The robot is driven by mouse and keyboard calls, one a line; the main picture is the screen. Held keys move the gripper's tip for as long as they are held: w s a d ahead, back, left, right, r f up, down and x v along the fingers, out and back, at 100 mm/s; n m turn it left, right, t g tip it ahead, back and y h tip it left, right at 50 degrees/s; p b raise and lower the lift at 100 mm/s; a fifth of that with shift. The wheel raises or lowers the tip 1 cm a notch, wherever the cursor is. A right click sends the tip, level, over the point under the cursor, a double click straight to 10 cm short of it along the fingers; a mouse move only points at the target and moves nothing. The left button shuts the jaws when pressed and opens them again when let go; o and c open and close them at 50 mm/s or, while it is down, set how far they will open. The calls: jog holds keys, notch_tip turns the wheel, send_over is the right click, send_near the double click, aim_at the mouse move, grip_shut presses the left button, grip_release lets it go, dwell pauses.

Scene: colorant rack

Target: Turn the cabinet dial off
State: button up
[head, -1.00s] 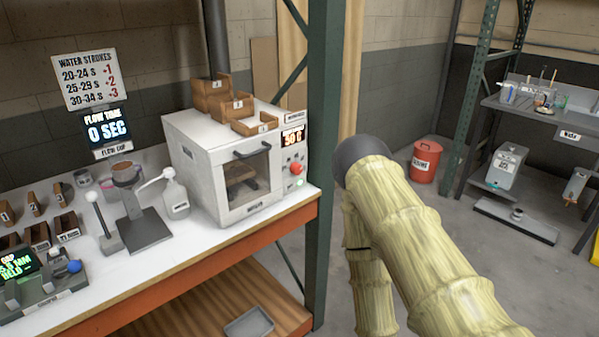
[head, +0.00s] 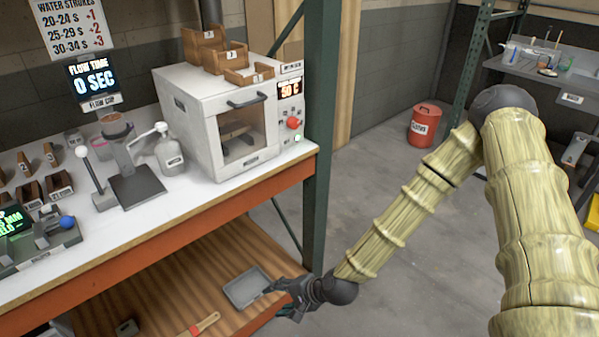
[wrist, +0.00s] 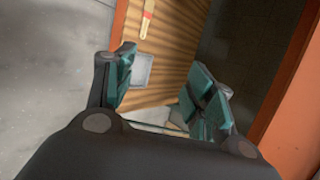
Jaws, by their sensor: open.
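The white cabinet (head: 188,128) with a glass door stands on the bench top. Its red dial (head: 293,123) is on the control panel at the right of its front, below a lit display (head: 290,89) reading 50 C. The dial is not in the wrist view.
The lower wooden shelf (head: 160,290) holds a grey tray (head: 247,287) and a brush (head: 200,325). An orange beam (head: 170,228) edges the bench top. A green post (head: 319,150) rises right of the cabinet. Wooden boxes (head: 226,55) sit on top. Floor to the right is open.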

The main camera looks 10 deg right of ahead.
jog(key=w+d+r+m+t+y+b, duration=0.1)
jog(key=w+r+m+t, duration=0.2)
jog(key=w+r, duration=0.55)
jog(key=m+t+y+b, duration=0.1)
jog(key=m+t+b, duration=0.2)
jog(key=m+t, duration=0.45)
send_near(297, 125)
jog(key=shift+p+x, duration=0.65)
jog(key=shift+x, duration=3.7)
jog(key=shift+a+r, duration=0.1)
jog(key=c, duration=1)
